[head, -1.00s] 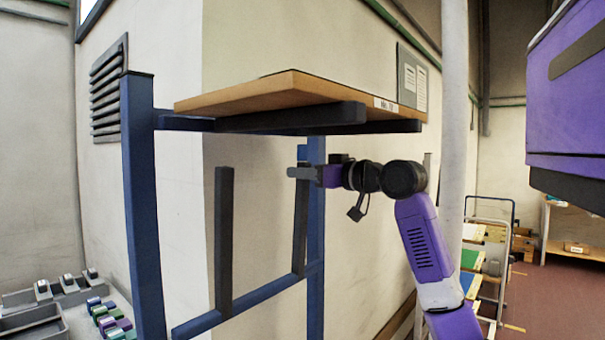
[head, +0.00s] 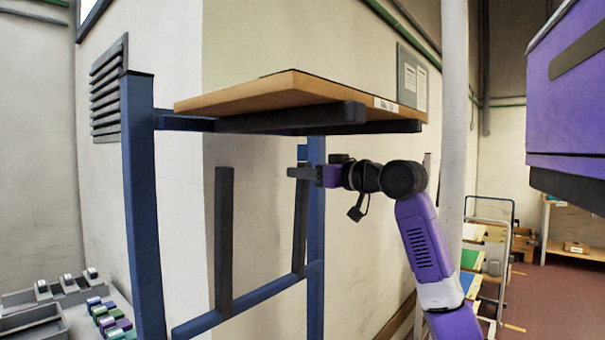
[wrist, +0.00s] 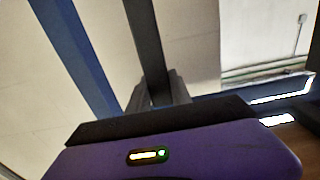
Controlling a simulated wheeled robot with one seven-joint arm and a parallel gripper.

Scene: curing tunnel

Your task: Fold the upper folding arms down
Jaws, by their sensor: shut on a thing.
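A blue frame (head: 141,200) stands by the wall corner. Near its top, two dark arms stick out level, a nearer one (head: 290,118) and a farther one (head: 400,127), under a wooden board (head: 290,88). Below, two dark bars rise from a lower blue crossbar (head: 250,300): a left one (head: 224,240), upright, and a right one (head: 301,225), tilted slightly. My gripper (head: 293,172) is at the upper part of the right bar, below the board. In the wrist view, its fingers (wrist: 158,95) are shut around this dark bar (wrist: 146,45). The exact contact is partly hidden.
A purple cabinet (head: 570,100) hangs close at the upper right. A pale vertical pole (head: 455,120) stands behind my arm. At the lower left is a bench with a grey tray (head: 35,325) and several coloured pieces (head: 108,315). Shelving stands at the back right.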

